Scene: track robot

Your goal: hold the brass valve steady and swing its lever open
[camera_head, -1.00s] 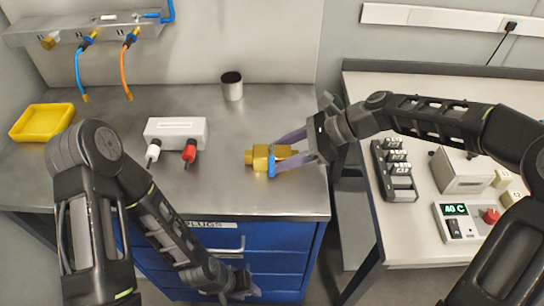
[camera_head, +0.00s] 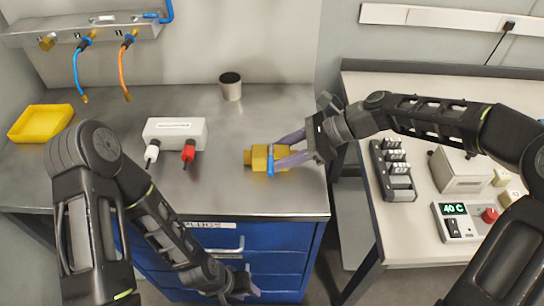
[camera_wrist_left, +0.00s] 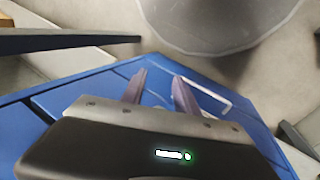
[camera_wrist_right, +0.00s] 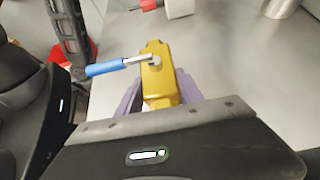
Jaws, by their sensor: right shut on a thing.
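The brass valve (camera_head: 258,158) lies on the steel bench top, near its right end. Its blue lever (camera_head: 270,163) sits crosswise to the body and points toward the bench's front edge. In the right wrist view the blue sleeve (camera_wrist_right: 106,67) sticks out to the left of the valve body (camera_wrist_right: 155,75). My right gripper (camera_head: 287,150) comes from the right and is shut on the rear part of the valve, one finger on each side. My left gripper (camera_head: 243,284) hangs low in front of the blue drawers. Its fingers are apart and empty in the left wrist view (camera_wrist_left: 158,85).
A yellow tray (camera_head: 40,123) is at the far left. The bench in front of the valve is clear. A second table (camera_head: 405,235) stands right, across a gap.

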